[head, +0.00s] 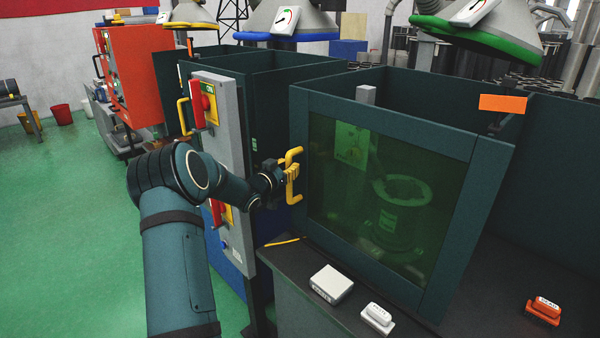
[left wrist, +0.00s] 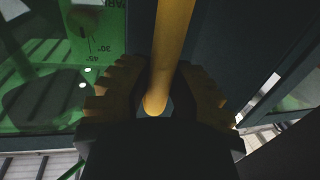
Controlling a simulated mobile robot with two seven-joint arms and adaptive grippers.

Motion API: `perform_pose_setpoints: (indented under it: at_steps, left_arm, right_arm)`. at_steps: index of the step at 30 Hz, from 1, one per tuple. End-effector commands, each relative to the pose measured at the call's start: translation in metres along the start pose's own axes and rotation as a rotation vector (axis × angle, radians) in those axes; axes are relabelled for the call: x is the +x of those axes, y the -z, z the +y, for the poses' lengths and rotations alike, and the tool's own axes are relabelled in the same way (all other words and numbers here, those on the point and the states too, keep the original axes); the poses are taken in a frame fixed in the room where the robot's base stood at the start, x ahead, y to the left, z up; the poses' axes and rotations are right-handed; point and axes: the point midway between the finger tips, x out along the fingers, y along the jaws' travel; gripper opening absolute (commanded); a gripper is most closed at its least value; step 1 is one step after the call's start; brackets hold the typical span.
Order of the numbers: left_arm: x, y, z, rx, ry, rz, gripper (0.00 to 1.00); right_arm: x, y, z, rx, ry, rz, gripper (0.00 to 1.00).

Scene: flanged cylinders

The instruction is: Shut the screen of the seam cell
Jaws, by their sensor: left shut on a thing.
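The screen of the cell is a dark teal frame (head: 395,120) around a green see-through pane (head: 340,200). It stands upright across the front of the cell on the dark bench. A yellow bar handle (head: 295,157) is on its left edge. My left gripper (head: 289,178) is shut on this handle. The left wrist view shows the yellow bar (left wrist: 172,45) between the two ribbed finger pads. A flanged cylinder (head: 398,215) shows through the pane. I cannot tell whether a gap is left at the screen's edge. My right gripper is not in view.
A grey control panel (head: 228,130) with red and yellow switches stands close behind my left arm. A white box (head: 331,284), a white labelled block (head: 377,318) and an orange block (head: 544,309) lie on the bench (head: 460,320). Green floor (head: 60,220) is clear at left.

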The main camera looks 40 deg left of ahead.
Motion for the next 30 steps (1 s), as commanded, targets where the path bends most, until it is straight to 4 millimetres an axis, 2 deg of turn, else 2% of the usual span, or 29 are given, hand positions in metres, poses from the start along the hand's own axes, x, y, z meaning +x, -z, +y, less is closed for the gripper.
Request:
perform_pose_setpoints:
  at_steps: [7, 8, 9, 10, 22, 26, 30]
  left_arm:
    - [0.002, 0.000, -0.005, -0.001, -0.001, 0.002, 0.00]
    - [0.002, 0.000, -0.005, -0.001, -0.002, 0.002, 0.29]
    - [0.002, 0.000, -0.005, -0.001, -0.002, 0.002, 0.43]
    - [0.002, 0.000, -0.005, -0.001, -0.002, 0.002, 0.52]
    - [-0.004, 0.000, -0.005, 0.000, 0.000, 0.001, 0.52]
    - [-0.021, 0.000, -0.006, -0.001, 0.001, -0.001, 0.52]
    - [-0.050, 0.000, -0.006, -0.001, 0.002, -0.002, 0.52]
  right_arm:
    - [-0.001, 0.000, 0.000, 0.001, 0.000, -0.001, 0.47]
    - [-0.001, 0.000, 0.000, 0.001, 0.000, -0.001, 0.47]
    - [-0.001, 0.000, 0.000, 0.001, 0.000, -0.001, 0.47]
    - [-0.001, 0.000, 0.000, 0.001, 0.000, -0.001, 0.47]
    - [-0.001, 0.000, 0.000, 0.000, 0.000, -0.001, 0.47]
    - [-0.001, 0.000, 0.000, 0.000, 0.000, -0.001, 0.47]
    - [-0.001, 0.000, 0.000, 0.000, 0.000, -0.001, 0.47]
